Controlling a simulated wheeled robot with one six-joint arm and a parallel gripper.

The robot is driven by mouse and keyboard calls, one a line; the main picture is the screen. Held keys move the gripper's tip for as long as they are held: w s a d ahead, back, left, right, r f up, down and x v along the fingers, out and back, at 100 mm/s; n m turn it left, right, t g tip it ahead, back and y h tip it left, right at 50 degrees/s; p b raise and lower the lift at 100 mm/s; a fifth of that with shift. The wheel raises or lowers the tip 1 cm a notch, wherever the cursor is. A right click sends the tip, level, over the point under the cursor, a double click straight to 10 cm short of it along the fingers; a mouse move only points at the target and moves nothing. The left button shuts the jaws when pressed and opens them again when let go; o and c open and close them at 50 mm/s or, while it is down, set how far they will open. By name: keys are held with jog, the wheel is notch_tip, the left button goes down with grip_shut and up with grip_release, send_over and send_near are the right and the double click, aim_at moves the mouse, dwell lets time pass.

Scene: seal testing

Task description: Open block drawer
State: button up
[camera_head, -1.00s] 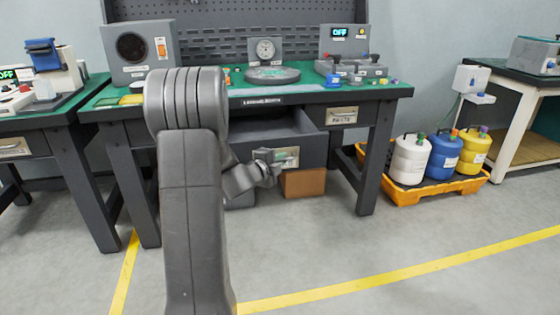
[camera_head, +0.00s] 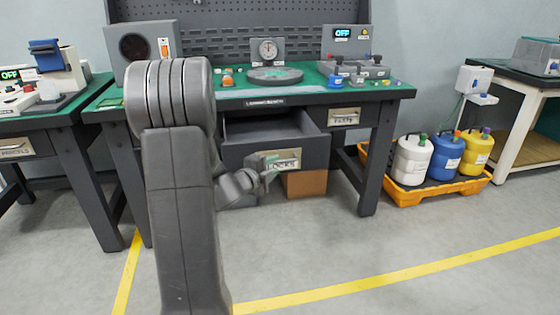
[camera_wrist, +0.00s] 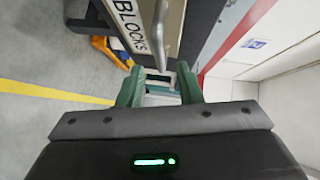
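The block drawer (camera_head: 300,150) is a dark grey drawer under the middle bench, labelled BLOCKS. It stands pulled out, and its hollow inside shows from above. Its front also shows in the wrist view (camera_wrist: 184,38), with a metal bar handle (camera_wrist: 167,35). My gripper (camera_head: 270,170) is at the drawer front, by the left part of the label. In the wrist view its green fingers (camera_wrist: 160,88) are spread apart. The handle's near end lies ahead of the gap between them, and I see no finger closed on it.
A brown box (camera_head: 306,183) is on the floor under the drawer. A closed drawer (camera_head: 345,117) is to the right. An orange tray (camera_head: 412,198) with several jugs stands right of the bench. The floor in front is clear, with yellow lines.

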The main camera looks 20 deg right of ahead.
aim_at(280, 162)
jog(key=p+v, duration=0.1)
jog(key=v, duration=0.7)
jog(key=shift+a, duration=0.15)
jog(key=b+x, duration=0.2)
jog(key=x, duration=1.1)
jog(key=shift+w+d, duration=0.25)
jog(key=shift+d, duration=0.15)
